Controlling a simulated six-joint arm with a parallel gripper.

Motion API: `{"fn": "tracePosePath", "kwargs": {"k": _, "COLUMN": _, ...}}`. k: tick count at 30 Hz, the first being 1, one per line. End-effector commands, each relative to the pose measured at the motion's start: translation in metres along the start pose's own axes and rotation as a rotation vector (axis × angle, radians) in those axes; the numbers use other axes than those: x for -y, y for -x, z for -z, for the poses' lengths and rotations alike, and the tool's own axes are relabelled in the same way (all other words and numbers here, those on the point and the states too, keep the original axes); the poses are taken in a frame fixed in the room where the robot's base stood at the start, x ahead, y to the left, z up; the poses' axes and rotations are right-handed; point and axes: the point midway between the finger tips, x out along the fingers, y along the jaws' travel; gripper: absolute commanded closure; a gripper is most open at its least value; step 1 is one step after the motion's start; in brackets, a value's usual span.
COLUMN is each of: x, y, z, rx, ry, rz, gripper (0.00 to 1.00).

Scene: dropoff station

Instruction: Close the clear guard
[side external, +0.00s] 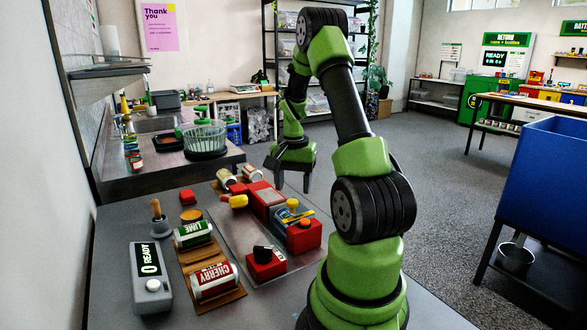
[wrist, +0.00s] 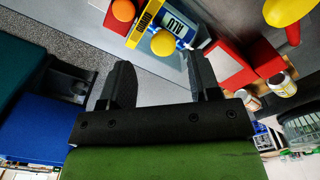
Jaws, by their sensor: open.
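A red can press (side external: 268,197) stands on a grey plate on the bench. At its near end is a bluish can marked ALU (wrist: 172,22). Beside it are a yellow strip with dark lettering (wrist: 143,22) and a yellow round knob (wrist: 163,43), which seem to belong to the clear guard. The guard's transparent pane is too faint to make out, and I cannot tell its angle. My gripper (side external: 292,180) is open and empty, pointing down above and behind the press. In the wrist view its fingers (wrist: 160,65) are apart, with the yellow knob beyond them.
An orange button (side external: 304,223) tops the press's red end block. A yellow handle (side external: 235,201) sticks out left.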

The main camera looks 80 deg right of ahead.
Motion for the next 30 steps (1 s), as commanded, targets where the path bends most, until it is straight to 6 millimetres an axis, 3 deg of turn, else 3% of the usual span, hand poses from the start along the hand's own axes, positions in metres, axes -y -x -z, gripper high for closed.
{"fn": "tracePosePath", "kwargs": {"k": 3, "x": 0.0, "y": 0.025, "z": 0.001, "rx": -0.006, "ry": 0.0, "rz": 0.003, "gripper": 0.43}}
{"fn": "tracePosePath", "kwargs": {"k": 9, "x": 0.0, "y": 0.051, "z": 0.0, "rx": -0.001, "ry": -0.001, "rz": 0.0, "gripper": 0.43}}
{"fn": "tracePosePath", "kwargs": {"k": 26, "x": -0.001, "y": 0.056, "z": 0.0, "rx": 0.002, "ry": 0.0, "rz": -0.001, "gripper": 0.43}}
{"fn": "tracePosePath", "kwargs": {"k": 30, "x": 0.009, "y": 0.066, "z": -0.012, "rx": -0.016, "ry": 0.047, "rz": 0.018, "gripper": 0.43}}
